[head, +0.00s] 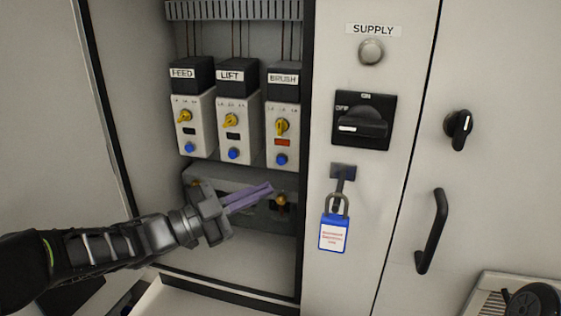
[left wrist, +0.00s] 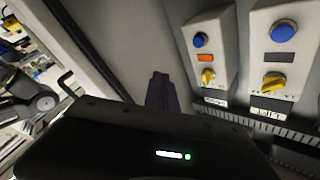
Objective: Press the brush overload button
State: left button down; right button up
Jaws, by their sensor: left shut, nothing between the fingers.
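The brush overload unit (head: 283,120) is the rightmost of three in the open cabinet, under a BRUSH label. Its blue button (head: 281,159) sits low on its face, below an orange-red window and a yellow knob. In the left wrist view the unit with the orange window also shows a blue button (left wrist: 200,40), right of my fingers. My left gripper (head: 268,188) is shut and empty, its purple fingers pointing right. In the head view the fingertips appear just below the brush button, apart from it. The depth gap is hard to judge. My right gripper is not in view.
The FEED (head: 188,122) and LIFT (head: 231,128) units stand to the left with their own blue buttons. A grey box (head: 235,210) sits below. On the right panel are a SUPPLY switch (head: 363,120) and a blue padlock tag (head: 333,233). The cabinet's right edge is close by.

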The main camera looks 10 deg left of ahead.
aim_at(281, 161)
pick_arm(q)
jog(key=w, duration=0.8)
jog(key=shift+d+p, duration=0.25)
jog(key=shift+p, duration=0.2)
jog(key=shift+w, duration=0.25)
dwell(1.4)
jog(key=shift+w, duration=0.3)
jog(key=shift+w, duration=0.4)
dwell(0.7)
jog(key=shift+s, duration=0.15)
jog(key=shift+s+b, duration=0.3)
jog(key=shift+s, duration=0.4)
jog(key=shift+s, duration=0.1)
